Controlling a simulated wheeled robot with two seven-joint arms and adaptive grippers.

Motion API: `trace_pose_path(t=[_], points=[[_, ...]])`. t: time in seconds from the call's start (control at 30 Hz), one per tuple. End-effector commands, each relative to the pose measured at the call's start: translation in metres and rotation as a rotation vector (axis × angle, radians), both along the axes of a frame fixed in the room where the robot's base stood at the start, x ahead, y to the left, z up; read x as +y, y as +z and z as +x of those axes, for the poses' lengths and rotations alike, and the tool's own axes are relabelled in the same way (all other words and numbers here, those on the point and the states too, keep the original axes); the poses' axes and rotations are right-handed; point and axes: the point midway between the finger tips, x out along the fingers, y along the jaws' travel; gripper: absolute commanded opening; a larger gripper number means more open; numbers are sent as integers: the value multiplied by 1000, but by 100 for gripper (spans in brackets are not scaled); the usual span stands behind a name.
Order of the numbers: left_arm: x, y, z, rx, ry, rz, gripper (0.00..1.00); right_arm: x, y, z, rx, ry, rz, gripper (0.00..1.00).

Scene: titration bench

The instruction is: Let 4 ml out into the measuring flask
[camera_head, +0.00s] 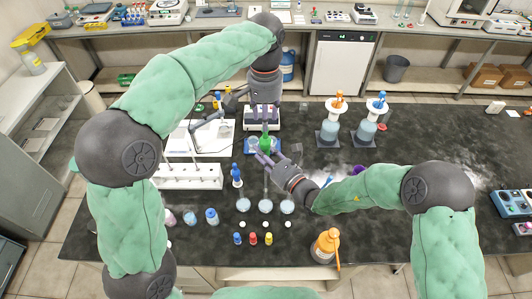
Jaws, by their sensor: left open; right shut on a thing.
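My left gripper (264,119) points down from above, open, just over a green-topped upright tool (265,142). My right gripper (262,160) comes in from the right and is shut at the tool's lower part; its fingers partly hide it. The tool looks like a pipette or dispenser, but its exact kind is too small to tell. Below the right gripper stand several round, clear glass vessels in a row: left (243,205), middle (266,206) and right (287,207). A thin neck or tip rises above the middle one. Liquid levels and scale marks are not readable.
A blue-topped tool (237,177) stands left of my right gripper. A white rack (190,178) is further left.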

Motion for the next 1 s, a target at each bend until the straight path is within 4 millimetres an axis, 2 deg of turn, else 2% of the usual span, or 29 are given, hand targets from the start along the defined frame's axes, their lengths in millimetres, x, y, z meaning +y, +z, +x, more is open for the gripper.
trace_pose_path(t=[0.47, 0.57, 0.8, 1.0], points=[[0, 8, 0, -2, 0, -1, 43, 0, 0, 0, -1, 0, 1, 16], [-1, 20, 1, -3, 0, -2, 43, 0, 0, 0, -1, 0, 1, 16], [-1, 68, 1, -3, -1, -3, 43, 0, 0, 0, -1, 0, 1, 16], [-1, 99, 1, -2, 0, -1, 43, 0, 0, 0, -1, 0, 1, 16]])
